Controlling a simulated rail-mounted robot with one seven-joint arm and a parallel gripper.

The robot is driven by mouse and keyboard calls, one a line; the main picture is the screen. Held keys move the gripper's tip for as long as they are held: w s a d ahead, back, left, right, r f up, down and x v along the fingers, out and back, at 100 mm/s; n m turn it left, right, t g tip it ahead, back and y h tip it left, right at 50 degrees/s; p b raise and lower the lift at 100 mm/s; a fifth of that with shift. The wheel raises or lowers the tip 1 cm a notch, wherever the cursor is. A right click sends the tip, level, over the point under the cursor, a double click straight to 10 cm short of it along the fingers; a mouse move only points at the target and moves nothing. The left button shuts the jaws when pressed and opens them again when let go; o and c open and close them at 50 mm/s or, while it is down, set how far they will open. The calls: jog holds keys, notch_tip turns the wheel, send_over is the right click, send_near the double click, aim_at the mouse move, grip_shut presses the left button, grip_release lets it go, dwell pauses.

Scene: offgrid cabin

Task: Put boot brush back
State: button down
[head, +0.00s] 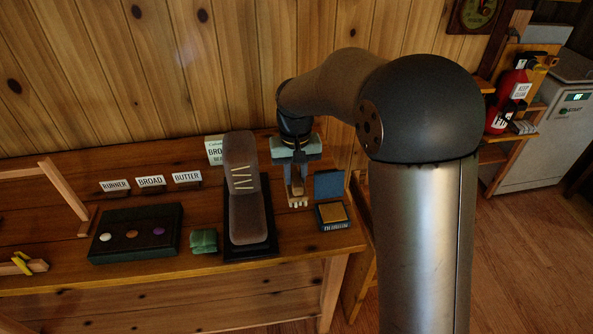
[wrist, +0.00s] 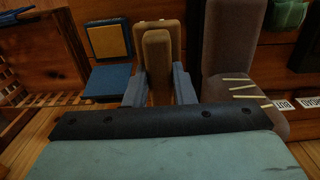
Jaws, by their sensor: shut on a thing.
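My gripper (head: 297,178) points down over the workbench, to the right of the brown boot (head: 241,180). It is shut on the boot brush (head: 298,200), a tan wooden block with pale bristles at its lower end. In the wrist view the brush (wrist: 157,52) sits between the two grey-blue fingers (wrist: 158,88). The boot, with pale lace lines, also shows in the wrist view (wrist: 228,62), on the right. I cannot tell whether the bristles touch the bench.
An open blue box with a yellow pad (head: 333,214) stands close right of the brush. A dark tray (head: 136,246) with coloured discs, a green item (head: 203,241) and small signs (head: 150,181) are to the left. A pale card (head: 215,150) stands behind the boot. The wooden wall is close behind.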

jog(key=shift+f, duration=0.1)
dwell(0.3)
jog(key=shift+d+f+b, duration=0.1)
jog(key=shift+f+b, duration=0.65)
jog(key=shift+f, duration=0.15)
jog(key=shift+f+b, duration=4.05)
jog(key=shift+f, duration=1.75)
jog(key=shift+f, duration=0.2)
jog(key=c, duration=1.1)
grip_release()
jog(key=shift+c, duration=0.2)
